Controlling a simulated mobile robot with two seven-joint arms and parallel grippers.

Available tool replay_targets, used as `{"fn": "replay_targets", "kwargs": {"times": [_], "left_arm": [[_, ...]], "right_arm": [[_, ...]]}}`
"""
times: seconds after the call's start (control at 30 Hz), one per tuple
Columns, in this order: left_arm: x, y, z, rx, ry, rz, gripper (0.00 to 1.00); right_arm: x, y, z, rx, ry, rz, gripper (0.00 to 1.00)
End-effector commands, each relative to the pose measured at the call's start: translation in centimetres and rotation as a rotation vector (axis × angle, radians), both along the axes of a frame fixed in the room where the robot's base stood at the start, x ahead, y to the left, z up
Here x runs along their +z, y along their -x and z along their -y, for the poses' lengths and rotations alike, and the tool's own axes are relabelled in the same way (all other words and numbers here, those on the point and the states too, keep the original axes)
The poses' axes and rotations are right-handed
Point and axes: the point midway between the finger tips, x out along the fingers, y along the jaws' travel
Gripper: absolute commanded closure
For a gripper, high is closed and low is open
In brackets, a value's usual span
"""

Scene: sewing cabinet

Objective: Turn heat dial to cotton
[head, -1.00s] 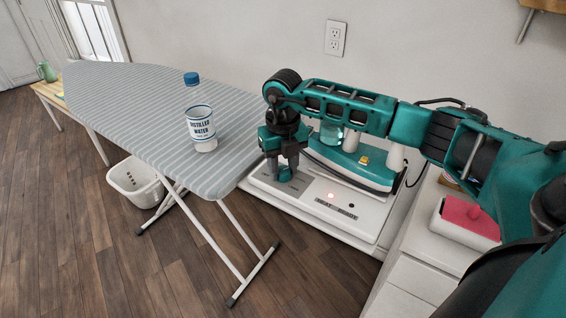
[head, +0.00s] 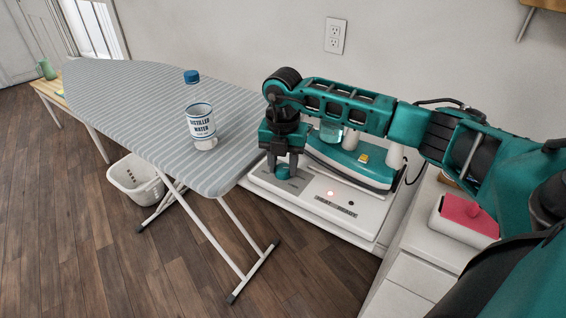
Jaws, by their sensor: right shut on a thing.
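The heat dial (head: 283,171) is a small teal knob on the left part of the white iron station (head: 308,207). My right gripper (head: 284,168) points down over it and is shut on the dial. The dial's markings are too small to read and partly hidden by the fingers. A teal and white iron (head: 350,168) rests on the station behind the gripper, partly hidden by my right arm. A red light (head: 330,194) glows on the station's front panel. My left gripper is not in view.
A white basket (head: 136,180) sits on the floor. A pink-topped box (head: 468,217) is on the right cabinet.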

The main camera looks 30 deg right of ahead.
Motion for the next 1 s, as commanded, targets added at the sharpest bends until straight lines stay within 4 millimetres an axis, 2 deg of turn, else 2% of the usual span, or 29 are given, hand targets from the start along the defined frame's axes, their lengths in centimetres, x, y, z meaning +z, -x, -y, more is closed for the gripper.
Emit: {"fn": "replay_targets", "kwargs": {"times": [0.43,0.47,0.5,0.7,1.0], "left_arm": [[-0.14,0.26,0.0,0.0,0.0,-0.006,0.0],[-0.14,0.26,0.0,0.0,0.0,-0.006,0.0],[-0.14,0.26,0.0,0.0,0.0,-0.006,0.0],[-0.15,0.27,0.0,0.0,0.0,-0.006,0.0],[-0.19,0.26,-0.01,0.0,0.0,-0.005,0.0]], "right_arm": [[0.08,-0.04,0.03,-0.009,0.0,0.001,0.92],[0.08,-0.03,0.02,-0.009,0.0,0.001,0.58],[0.07,-0.03,0.02,-0.009,0.0,0.001,0.54],[0.04,-0.01,0.01,-0.008,0.0,0.001,0.36],[0.36,-0.04,0.01,-0.008,0.0,0.001,0.36]]}}
